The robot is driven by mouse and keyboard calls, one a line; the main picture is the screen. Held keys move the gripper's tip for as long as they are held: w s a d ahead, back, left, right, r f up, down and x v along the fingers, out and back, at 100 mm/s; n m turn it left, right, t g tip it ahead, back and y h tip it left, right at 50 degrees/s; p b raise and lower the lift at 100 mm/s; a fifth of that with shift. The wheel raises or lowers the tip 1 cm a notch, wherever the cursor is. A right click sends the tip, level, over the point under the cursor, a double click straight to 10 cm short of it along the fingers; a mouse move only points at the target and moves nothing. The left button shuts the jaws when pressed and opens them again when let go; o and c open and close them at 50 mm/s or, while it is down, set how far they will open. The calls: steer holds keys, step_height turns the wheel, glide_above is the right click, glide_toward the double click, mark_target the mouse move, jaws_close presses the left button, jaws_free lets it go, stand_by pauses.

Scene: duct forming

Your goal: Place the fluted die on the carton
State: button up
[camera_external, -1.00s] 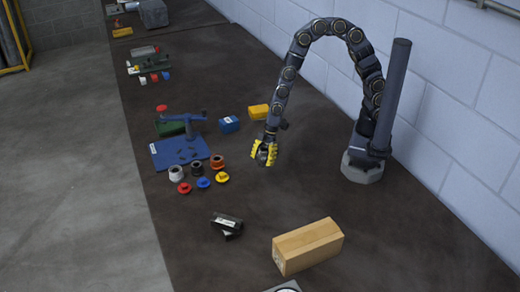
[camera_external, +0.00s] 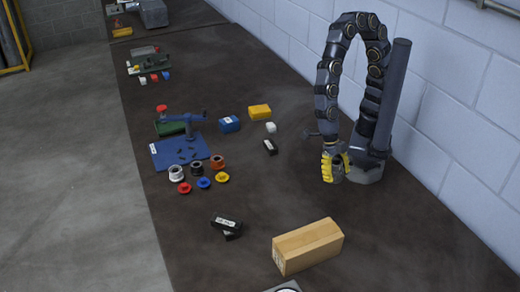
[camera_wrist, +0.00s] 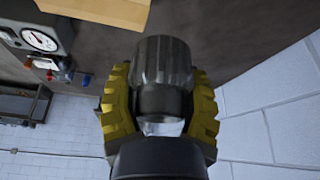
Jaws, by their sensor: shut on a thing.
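My gripper (camera_external: 335,165), with yellow ribbed fingers, hangs above the bench in front of my base. In the wrist view my gripper (camera_wrist: 160,112) is shut on the fluted die (camera_wrist: 165,65), a dark grey ribbed cylinder between the two fingers. In the external view the fingers mostly hide the die. The carton (camera_external: 307,246), a tan oblong box, lies on the bench at the lower middle, below and left of my gripper in the picture and apart from it. A tan edge, likely the carton (camera_wrist: 95,8), shows at the top left of the wrist view.
Two black blocks (camera_external: 227,228) lie left of the carton. The bench between my gripper and the carton is clear.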

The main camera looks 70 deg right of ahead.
steer(key=w+a+f, duration=0.2)
steer(key=a+f, duration=0.2)
steer(key=a, duration=0.4)
glide_above(314, 242)
steer(key=d, duration=0.1)
steer(key=f, duration=0.4)
steer(key=shift+w+d+f, duration=0.2)
steer(key=shift+w, duration=0.2)
steer(key=shift+w+a+f, duration=0.1)
steer(key=shift+a+f, duration=0.3)
steer(key=shift+f, duration=1.6)
steer(key=shift+f, duration=0.15)
steer(key=o, duration=1.1)
